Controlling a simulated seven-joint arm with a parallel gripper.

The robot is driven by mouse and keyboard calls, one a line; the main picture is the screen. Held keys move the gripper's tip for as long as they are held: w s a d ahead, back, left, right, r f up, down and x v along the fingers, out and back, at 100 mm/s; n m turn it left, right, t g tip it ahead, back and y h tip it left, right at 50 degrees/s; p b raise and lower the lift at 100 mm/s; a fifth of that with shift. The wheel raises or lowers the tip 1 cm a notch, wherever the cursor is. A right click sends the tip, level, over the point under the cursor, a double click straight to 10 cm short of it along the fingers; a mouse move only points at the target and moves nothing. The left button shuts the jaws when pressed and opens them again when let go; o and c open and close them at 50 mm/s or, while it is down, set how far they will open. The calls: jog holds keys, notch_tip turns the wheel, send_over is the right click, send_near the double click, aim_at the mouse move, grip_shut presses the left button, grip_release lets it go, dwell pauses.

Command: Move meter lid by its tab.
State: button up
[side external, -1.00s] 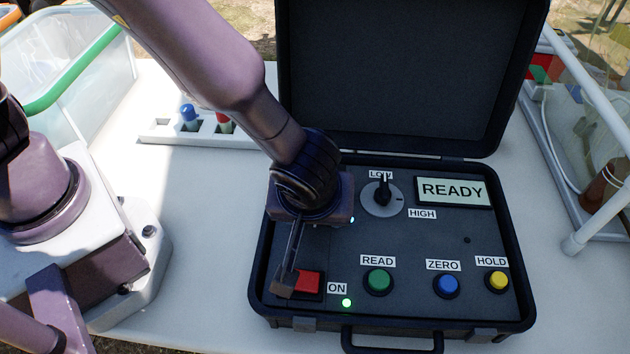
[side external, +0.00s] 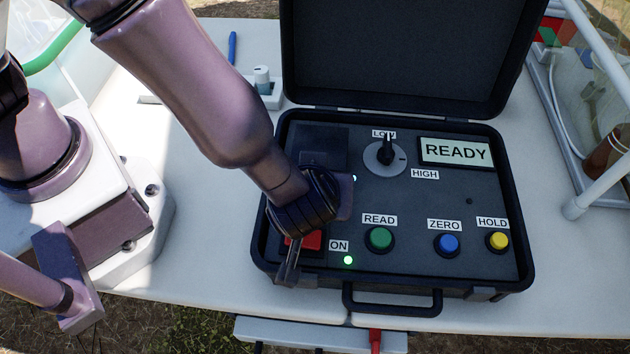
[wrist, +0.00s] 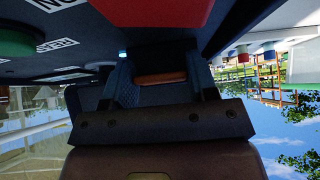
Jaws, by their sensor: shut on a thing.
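My gripper (side external: 287,266) points down at the front left of the meter's panel, by the red switch (side external: 303,241). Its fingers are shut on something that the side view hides. In the wrist view an orange-brown bar (wrist: 161,78) shows between the fingers; it looks like the tab of the meter lid. The lid itself cannot be made out clearly. A dark square (side external: 324,147) lies at the back left of the panel; I cannot tell whether it is a cover or an opening. The case's large cover (side external: 400,55) stands open behind the panel.
The dial (side external: 384,156) points to LOW and the display (side external: 455,152) reads READY. The green (side external: 379,239), blue (side external: 447,244) and yellow (side external: 497,240) buttons are to the right. The carry handle (side external: 390,305) projects in front. A clear tank (side external: 590,130) stands at right.

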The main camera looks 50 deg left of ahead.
jog(key=o, duration=1.3)
jog(key=shift+w+a+f, duration=0.1)
jog(key=shift+a+f, duration=0.05)
jog(key=shift+a, duration=0.05)
jog(key=v, duration=1.3)
